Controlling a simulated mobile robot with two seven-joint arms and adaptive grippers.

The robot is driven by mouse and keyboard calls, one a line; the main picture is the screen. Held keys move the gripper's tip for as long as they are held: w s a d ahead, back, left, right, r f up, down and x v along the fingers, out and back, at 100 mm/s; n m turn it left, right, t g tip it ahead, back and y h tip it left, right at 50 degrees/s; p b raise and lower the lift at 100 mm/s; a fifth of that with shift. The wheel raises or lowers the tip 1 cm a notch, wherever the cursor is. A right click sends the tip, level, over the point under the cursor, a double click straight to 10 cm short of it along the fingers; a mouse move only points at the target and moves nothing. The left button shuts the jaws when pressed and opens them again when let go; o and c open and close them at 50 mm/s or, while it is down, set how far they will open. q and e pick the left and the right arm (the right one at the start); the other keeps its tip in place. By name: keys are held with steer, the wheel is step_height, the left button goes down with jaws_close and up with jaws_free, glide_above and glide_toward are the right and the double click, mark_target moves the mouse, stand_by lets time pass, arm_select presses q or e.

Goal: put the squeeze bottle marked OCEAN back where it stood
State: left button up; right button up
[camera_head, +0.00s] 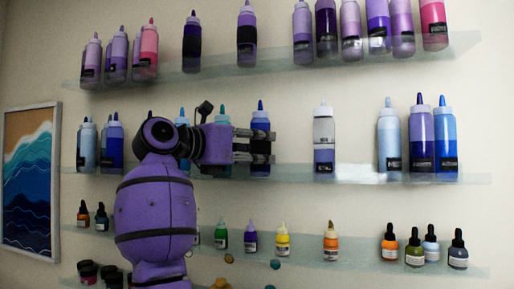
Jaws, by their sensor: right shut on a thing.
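My right gripper (256,146) is shut around a blue squeeze bottle (260,125) with a white collar and dark blue tip, at the middle shelf (290,172). The bottle is upright, and its dark label shows between and below the fingers. Its lettering is too small to read, so I cannot tell if it says OCEAN. Its base is near the shelf; I cannot tell whether it touches. My purple right arm hides part of the shelf to the left. My left gripper is not in view.
Blue and pale bottles (390,138) stand further right. More bottles line the upper shelf (280,65). Small dropper bottles stand on the lower shelf (360,266). A framed wave picture (30,180) hangs left.

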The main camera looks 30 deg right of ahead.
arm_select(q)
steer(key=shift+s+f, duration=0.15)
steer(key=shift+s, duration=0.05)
arm_select(e)
steer(key=shift+f, duration=0.1)
steer(key=o, duration=1.1)
steer(key=shift+f, duration=0.1)
steer(key=shift+r, duration=0.25)
arm_select(q)
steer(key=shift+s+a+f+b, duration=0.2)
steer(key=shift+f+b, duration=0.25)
steer(key=shift+b, duration=0.15)
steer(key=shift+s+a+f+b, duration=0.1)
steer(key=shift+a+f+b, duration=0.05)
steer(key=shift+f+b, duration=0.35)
arm_select(e)
steer(key=s+a, duration=0.1)
steer(key=a, duration=1.1)
steer(key=shift+s, duration=0.3)
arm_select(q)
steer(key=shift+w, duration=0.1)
